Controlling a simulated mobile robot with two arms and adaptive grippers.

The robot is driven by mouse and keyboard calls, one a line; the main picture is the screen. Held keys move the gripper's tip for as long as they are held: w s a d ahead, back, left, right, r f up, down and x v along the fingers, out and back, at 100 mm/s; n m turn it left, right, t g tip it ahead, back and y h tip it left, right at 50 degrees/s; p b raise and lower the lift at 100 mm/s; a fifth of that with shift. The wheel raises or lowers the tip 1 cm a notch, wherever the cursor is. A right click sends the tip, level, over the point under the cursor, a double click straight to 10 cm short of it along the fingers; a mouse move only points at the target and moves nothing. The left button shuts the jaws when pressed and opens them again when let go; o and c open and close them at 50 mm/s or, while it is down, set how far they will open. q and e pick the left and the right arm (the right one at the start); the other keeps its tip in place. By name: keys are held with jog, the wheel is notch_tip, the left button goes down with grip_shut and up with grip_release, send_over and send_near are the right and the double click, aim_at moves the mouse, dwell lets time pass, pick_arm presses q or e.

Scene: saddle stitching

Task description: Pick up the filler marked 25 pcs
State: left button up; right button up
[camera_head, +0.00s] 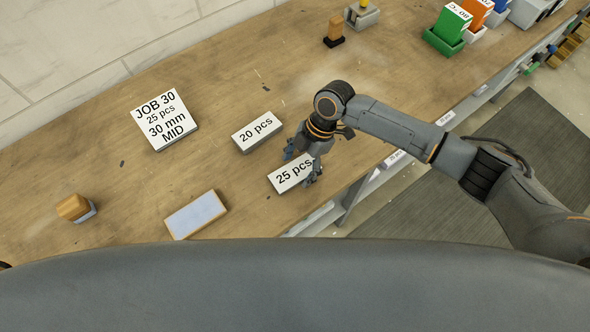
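The filler marked 25 pcs (288,176) is a white-topped block lying on the wooden bench near its front edge. My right gripper (301,166) is low over its right end, with its fingers spread apart. One finger shows by the block's far side and the other by its right end. Whether either finger touches the block I cannot tell. The gripper hides part of the block's far right corner. My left gripper is not in view.
A similar block marked 20 pcs (257,131) lies just behind. A JOB 30 card block (163,119), a pale flat block (196,215) and a wooden-handled tool (75,208) are further left. Coloured bins (449,28) stand at the back right.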

jog(key=c, duration=0.7)
jog(key=shift+o, duration=0.2)
jog(key=shift+r, duration=0.2)
